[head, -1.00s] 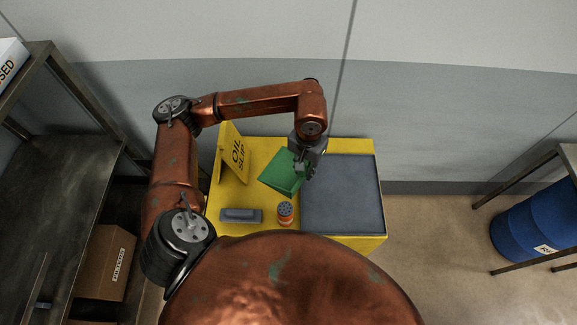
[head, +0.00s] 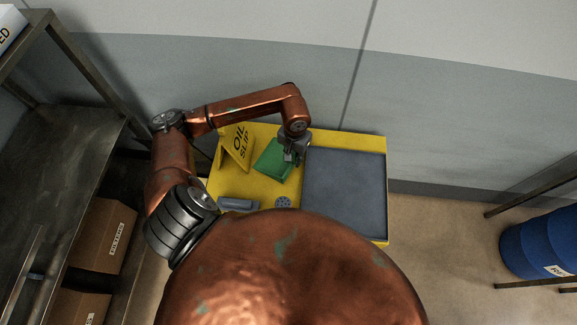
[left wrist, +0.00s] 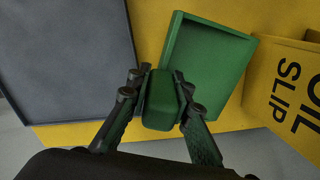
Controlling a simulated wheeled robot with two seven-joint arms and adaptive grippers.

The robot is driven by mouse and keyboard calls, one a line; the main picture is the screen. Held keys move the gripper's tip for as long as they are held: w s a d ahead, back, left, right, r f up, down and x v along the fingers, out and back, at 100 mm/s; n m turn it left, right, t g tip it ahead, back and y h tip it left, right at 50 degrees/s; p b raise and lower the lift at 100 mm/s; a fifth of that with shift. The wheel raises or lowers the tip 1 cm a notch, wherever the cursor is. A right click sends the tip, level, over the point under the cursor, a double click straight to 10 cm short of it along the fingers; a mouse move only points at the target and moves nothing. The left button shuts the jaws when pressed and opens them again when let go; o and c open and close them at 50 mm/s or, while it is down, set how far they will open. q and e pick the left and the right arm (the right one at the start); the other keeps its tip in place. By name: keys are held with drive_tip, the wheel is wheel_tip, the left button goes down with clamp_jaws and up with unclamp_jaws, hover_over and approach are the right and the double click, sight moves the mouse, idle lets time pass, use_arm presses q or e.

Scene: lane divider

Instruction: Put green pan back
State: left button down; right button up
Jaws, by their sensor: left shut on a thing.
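A square green pan (head: 269,162) is over the yellow tabletop (head: 263,131), between the yellow "OIL SLIP" sign and the grey panel. In the left wrist view the pan (left wrist: 206,58) shows its hollow side, with its block-like handle (left wrist: 160,100) between the fingers. My left gripper (head: 290,155) is shut on that handle, and its fingers also show in the left wrist view (left wrist: 161,84). I cannot tell whether the pan touches the tabletop or hangs just above it. My right gripper is not in view.
The "OIL SLIP" sign (head: 237,150) stands close left of the pan. A grey block (head: 238,204) and a round perforated-top item (head: 283,202) are at the near side. The flat grey panel (head: 345,182) on the right is empty. A blue barrel (head: 540,238) stands far right.

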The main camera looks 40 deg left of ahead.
sight(293, 166)
use_arm(q)
drive_tip(key=shift+s+f, duration=0.1)
drive_tip(key=shift+f, duration=1.7)
wheel_tip(293, 166, down, 2)
drive_tip(key=shift+f, duration=0.55)
drive_tip(key=c, duration=1.7)
unclamp_jaws()
drive_tip(key=shift+c, duration=0.2)
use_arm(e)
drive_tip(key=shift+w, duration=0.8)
